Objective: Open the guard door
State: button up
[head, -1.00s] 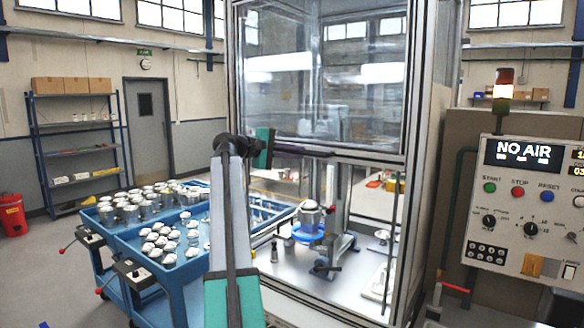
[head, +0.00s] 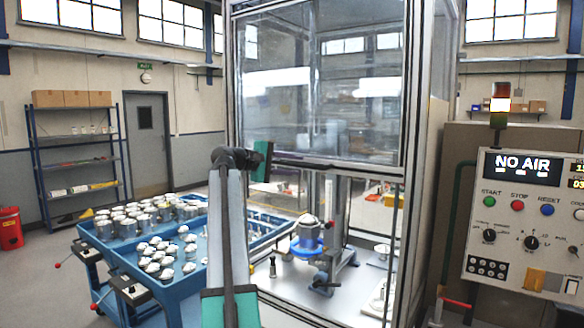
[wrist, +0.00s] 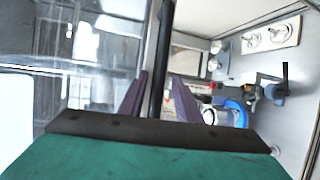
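The guard door (head: 325,85) is a clear framed panel at the front of the machine enclosure. It stands raised, with the space below its lower edge open. A dark handle bar (head: 335,164) runs along that lower edge. My gripper (head: 290,155) is at the left part of this bar. In the wrist view the bar (wrist: 161,60) passes between the two purple-grey fingers of my gripper (wrist: 159,78). The fingers stand apart with a gap visible beside the bar, so they look open around it. The fingertips are small and partly hidden in the head view.
Under the door are a fixture with a blue ring (head: 307,248) and a pale work surface (head: 290,290). Blue carts (head: 190,280) with metal parts stand left. A control panel (head: 520,225) reading "NO AIR" stands right. A red bin (head: 10,228) is far left.

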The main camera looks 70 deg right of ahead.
jog(key=b+v, duration=0.4)
jog(key=v, duration=0.9)
jog(key=shift+a, duration=0.4)
jog(key=shift+w, duration=0.1)
